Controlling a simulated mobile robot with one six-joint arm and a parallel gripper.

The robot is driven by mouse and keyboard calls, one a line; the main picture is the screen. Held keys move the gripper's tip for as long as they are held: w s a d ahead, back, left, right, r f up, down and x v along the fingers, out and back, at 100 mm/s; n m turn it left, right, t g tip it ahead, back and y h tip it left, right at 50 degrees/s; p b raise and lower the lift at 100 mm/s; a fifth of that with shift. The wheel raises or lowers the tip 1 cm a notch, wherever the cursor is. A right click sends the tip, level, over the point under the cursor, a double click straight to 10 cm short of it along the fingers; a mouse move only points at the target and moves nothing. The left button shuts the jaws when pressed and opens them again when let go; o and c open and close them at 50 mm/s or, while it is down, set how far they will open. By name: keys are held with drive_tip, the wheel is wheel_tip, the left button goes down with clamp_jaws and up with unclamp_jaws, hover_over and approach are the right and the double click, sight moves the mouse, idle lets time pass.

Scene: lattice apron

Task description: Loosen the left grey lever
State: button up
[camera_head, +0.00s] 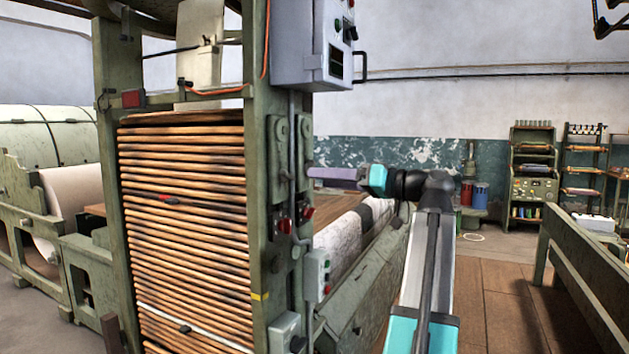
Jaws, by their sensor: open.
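Two grey-green levers stand upright side by side on the green post of the tall rack. The left grey lever (283,140) is on the post's face, left of a thin vertical pipe. The other lever (304,132) is just right of that pipe. My arm reaches in from the lower right, and its mauve end part, my gripper (314,173), points left at the post, level with the levers' lower ends. The fingers are too small to make out, and I see nothing held. I cannot tell whether the gripper touches the right lever; it appears apart from the left one.
A grey control box (312,45) with a side handle hangs above the levers. Red switches (284,225) and a small button box (318,274) sit below them. A rack of wooden rods (185,220) fills the left. Wooden floor (495,305) is open at right, bounded by a green bench.

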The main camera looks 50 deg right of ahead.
drive_tip(key=v, duration=0.4)
drive_tip(key=shift+s, duration=0.35)
idle(0.4)
